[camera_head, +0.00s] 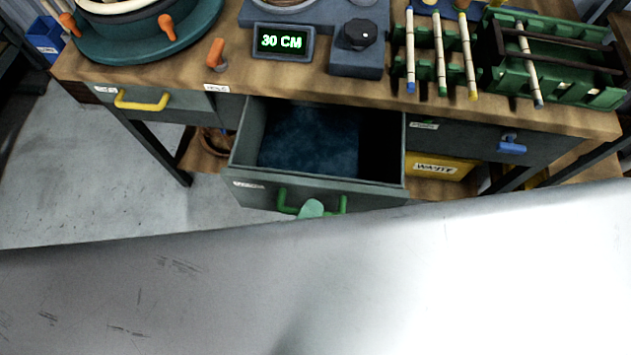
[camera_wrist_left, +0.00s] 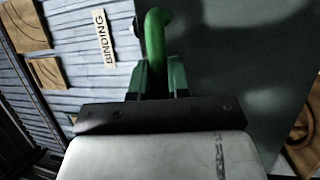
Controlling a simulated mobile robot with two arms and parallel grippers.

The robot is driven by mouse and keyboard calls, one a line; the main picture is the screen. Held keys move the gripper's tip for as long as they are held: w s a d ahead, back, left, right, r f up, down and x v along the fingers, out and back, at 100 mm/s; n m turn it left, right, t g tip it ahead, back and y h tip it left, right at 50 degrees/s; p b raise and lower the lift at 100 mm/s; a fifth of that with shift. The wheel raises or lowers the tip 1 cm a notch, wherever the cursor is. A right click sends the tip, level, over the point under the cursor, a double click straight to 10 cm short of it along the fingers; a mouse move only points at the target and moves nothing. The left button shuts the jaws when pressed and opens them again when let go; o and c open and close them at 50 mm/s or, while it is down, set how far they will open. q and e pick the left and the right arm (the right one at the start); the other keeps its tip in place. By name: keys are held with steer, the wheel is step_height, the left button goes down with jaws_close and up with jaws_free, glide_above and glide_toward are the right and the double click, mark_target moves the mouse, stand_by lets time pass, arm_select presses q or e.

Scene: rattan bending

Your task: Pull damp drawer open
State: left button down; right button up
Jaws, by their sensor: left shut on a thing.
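The damp drawer (camera_head: 315,196) is the middle drawer of the workbench. In the head view it stands pulled out, with its dark blue lined inside showing. Its front has a small label, too small to read, and a green bar handle (camera_head: 286,204). My left gripper (camera_head: 312,207) is at the middle of this handle, mostly hidden behind a large pale part of my own body. In the left wrist view the green handle (camera_wrist_left: 155,40) runs down between the two green fingers of the left gripper (camera_wrist_left: 158,75), which is shut on it. My right gripper is in neither view.
A drawer with a yellow handle (camera_head: 141,101) is shut at left, and one with a blue handle (camera_head: 511,144) is shut at right. A yellow waste bin (camera_head: 440,167) stands below. The benchtop holds a 30 CM display (camera_head: 283,42) and a green rack (camera_head: 560,72).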

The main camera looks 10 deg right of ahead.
arm_select(q)
steer(key=shift+s+a, duration=0.1)
steer(key=shift+s, duration=0.4)
steer(key=c, duration=1.1)
jaws_free()
steer(key=b+v, duration=0.1)
steer(key=v, duration=1)
steer(key=shift+w, duration=0.15)
